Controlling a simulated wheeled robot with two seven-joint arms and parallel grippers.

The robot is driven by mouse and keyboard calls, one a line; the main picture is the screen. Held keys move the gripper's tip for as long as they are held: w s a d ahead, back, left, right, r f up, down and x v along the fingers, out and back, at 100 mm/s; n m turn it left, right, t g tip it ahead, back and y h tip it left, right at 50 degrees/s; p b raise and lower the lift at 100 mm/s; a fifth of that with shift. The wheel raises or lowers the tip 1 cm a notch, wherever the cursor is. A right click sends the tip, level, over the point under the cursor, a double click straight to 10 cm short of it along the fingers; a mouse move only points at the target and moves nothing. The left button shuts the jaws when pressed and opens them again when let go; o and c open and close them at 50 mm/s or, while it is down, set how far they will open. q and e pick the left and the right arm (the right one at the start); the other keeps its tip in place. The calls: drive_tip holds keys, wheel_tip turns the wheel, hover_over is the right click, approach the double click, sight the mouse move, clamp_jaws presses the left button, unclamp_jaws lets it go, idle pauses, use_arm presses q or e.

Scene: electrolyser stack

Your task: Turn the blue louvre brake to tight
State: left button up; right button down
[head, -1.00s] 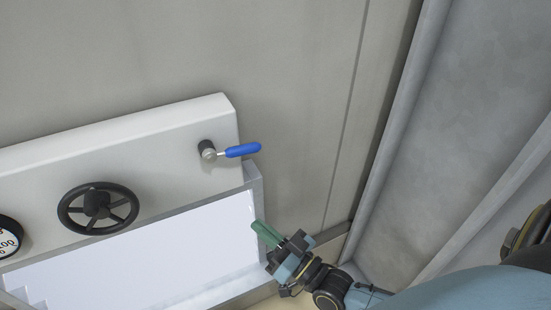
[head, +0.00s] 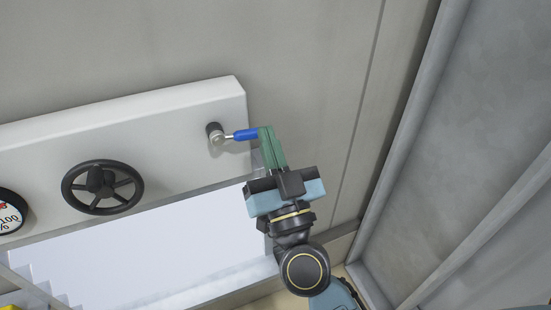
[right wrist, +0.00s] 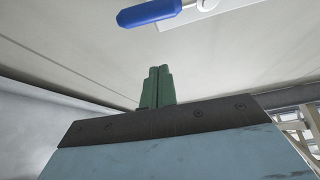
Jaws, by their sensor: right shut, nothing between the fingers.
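The blue louvre brake (head: 245,134) is a lever with a blue grip on a metal stem and a dark round pivot, at the right end of a white panel. Its grip points right in the head view. My right gripper (head: 266,131) has green fingers, shut and empty, with their tips at the free end of the blue grip. I cannot tell from the head view whether they touch it. In the right wrist view the blue grip (right wrist: 148,13) is at the top, apart from the shut green fingertips (right wrist: 158,70). My left gripper is not in view.
A black handwheel (head: 103,187) and a round gauge (head: 10,212) sit on the white panel (head: 180,118) to the left. A bright opening (head: 170,255) lies below. A grey wall (head: 470,120) stands at the right. The wall above the lever is clear.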

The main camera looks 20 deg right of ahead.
sight(242, 135)
use_arm(q)
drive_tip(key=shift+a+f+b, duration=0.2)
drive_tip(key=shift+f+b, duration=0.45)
drive_tip(key=shift+b, duration=0.2)
use_arm(e)
drive_tip(key=shift+w+a+f, duration=0.1)
drive_tip(key=shift+w+f, duration=0.2)
drive_tip(key=shift+w, duration=0.45)
drive_tip(key=shift+w+a+f, duration=0.1)
drive_tip(key=shift+w+f, duration=0.2)
drive_tip(key=shift+w, duration=0.45)
drive_tip(key=shift+w+f, duration=0.3)
drive_tip(key=shift+w, duration=0.45)
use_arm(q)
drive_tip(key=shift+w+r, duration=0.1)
use_arm(e)
drive_tip(key=shift+d, duration=0.1)
